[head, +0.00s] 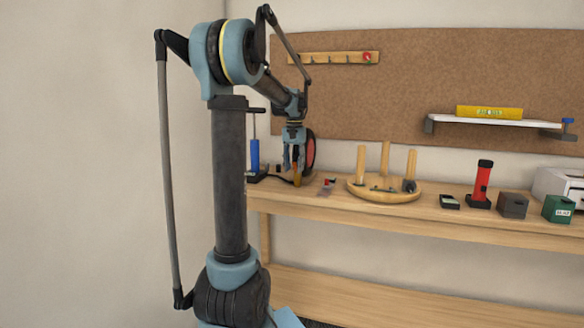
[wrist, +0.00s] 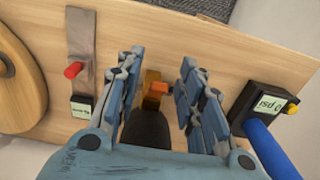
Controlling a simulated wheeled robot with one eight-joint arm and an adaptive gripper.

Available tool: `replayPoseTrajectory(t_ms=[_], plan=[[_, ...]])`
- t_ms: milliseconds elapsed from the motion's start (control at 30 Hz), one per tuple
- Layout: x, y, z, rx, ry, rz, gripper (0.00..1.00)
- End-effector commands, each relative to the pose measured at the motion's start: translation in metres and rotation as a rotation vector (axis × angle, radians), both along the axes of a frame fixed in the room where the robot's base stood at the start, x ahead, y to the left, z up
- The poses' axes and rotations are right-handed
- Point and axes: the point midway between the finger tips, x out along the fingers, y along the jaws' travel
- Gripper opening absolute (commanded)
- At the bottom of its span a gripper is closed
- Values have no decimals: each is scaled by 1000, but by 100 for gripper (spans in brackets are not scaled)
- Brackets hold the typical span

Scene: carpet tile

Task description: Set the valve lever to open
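My gripper (wrist: 160,88) points down at the left end of the bench, also in the head view (head: 293,168). It is open, its fingers apart on either side of an orange-brown piece (wrist: 154,90) without visible contact. That piece joins a dark rounded body (wrist: 149,128), partly hidden by my gripper. In the head view a dark-edged red disc (head: 310,153) shows beside my gripper. To the left in the wrist view lies a grey metal strip (wrist: 82,38) with a red knob (wrist: 74,69) and a small labelled black block (wrist: 84,106). I cannot tell for certain which part is the valve lever.
A black block (wrist: 250,98) marked psi, with a blue cylinder (wrist: 272,150), stands close on the right in the wrist view. A round wooden base (head: 385,194) with upright pegs stands right of the strip. A red-and-black device (head: 482,183) and boxes stand farther right.

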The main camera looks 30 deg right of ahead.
Motion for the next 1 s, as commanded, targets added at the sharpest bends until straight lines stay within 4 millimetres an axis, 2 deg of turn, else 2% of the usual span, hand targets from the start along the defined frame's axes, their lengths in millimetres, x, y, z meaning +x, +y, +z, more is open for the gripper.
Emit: replayPoseTrajectory(t_ms=[200,367,1000], plan=[[0,0,0,0,0,0,35],[0,0,0,0,0,0,0],[4,-4,5,92,77,1,0]])
